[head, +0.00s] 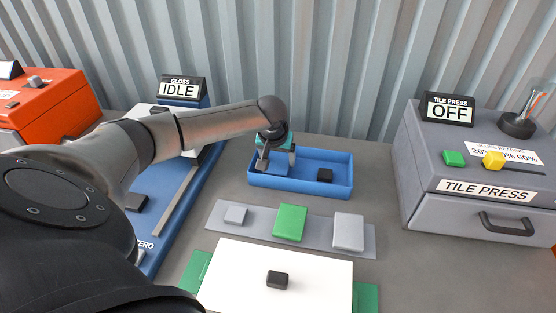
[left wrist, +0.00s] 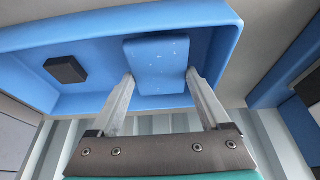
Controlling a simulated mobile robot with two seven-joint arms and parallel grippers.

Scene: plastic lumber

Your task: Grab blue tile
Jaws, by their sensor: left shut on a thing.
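The blue tile (left wrist: 156,64) lies between the two fingers of my left gripper (left wrist: 158,85) in the left wrist view. It is a flat blue piece with small light specks. The fingers touch its two sides, and the gripper is shut on it. In the head view my left gripper (head: 263,162) reaches down into the left end of the blue tray (head: 300,188). The tile is mostly hidden there by the gripper. My right gripper is not in view.
A black block (head: 325,175) sits in the tray's right part. A grey strip (head: 262,232) in front holds a green tile (head: 290,222) and grey pieces. The tile press (head: 470,190) stands at right. A white board (head: 235,275) with a black block (head: 277,279) lies nearest.

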